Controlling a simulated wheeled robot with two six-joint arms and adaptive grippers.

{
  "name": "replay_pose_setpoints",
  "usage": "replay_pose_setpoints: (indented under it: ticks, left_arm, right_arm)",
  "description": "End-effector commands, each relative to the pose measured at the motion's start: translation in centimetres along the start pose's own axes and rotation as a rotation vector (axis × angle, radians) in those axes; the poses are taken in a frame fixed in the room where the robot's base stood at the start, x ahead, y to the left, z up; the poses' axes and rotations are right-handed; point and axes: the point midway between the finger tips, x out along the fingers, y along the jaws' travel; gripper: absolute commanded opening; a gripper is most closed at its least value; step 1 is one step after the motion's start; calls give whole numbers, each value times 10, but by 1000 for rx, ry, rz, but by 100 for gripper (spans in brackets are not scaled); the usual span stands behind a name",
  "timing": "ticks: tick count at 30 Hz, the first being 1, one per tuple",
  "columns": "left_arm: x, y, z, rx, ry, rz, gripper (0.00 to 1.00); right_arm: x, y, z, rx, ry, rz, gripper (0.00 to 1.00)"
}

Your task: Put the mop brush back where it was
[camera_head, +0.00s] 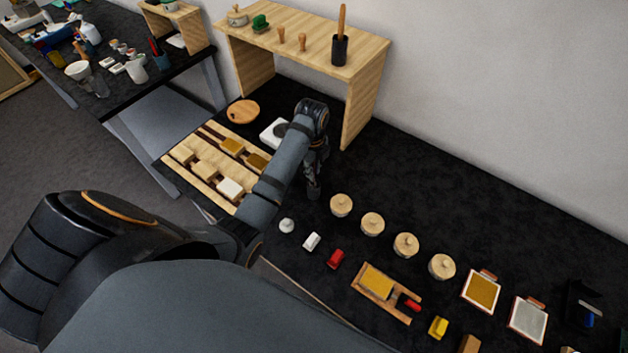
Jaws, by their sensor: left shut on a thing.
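My left gripper (314,180) points down over the dark worktop, to the right of the white square block with a round dark top. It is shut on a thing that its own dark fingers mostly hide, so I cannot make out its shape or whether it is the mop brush. A tall wooden handle (342,20) stands upright in a dark holder (339,50) on the wooden shelf (290,38). I cannot tell what kind of tool it is. My right gripper is not in view.
A slotted wooden rack (190,185) with several blocks lies left of my gripper. A row of round lidded pots (372,223) and small coloured pieces lie to its right.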

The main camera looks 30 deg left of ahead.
Motion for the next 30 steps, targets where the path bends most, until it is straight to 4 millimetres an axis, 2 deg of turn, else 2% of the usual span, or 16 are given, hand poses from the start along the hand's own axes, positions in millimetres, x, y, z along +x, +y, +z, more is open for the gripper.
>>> replay_pose_setpoints:
  ticks: [2,5,8,10,13,16,21,25,26,30]
  left_arm:
    - [9,0,0,0,1,2,0]
    - [16,0,0,0,0,0,0]
    - [20,0,0,0,0,1,0]
    - [31,2,0,0,0,4,0]
    - [46,1,0,-1,0,3,0]
    - [54,1,0,0,-1,0,0]
    - [54,0,0,0,-1,-1,0]
    - [57,0,0,0,-1,0,0]
    - [57,0,0,0,-1,0,18]
    - [56,0,0,0,-1,0,37]
  right_arm:
    - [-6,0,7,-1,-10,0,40]
    - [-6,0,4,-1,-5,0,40]
    - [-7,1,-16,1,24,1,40]
    - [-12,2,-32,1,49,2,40]
    - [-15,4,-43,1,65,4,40]
    - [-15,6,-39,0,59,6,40]
    - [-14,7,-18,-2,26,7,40]
    - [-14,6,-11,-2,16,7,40]
    - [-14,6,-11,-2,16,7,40]
    - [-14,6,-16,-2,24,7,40]
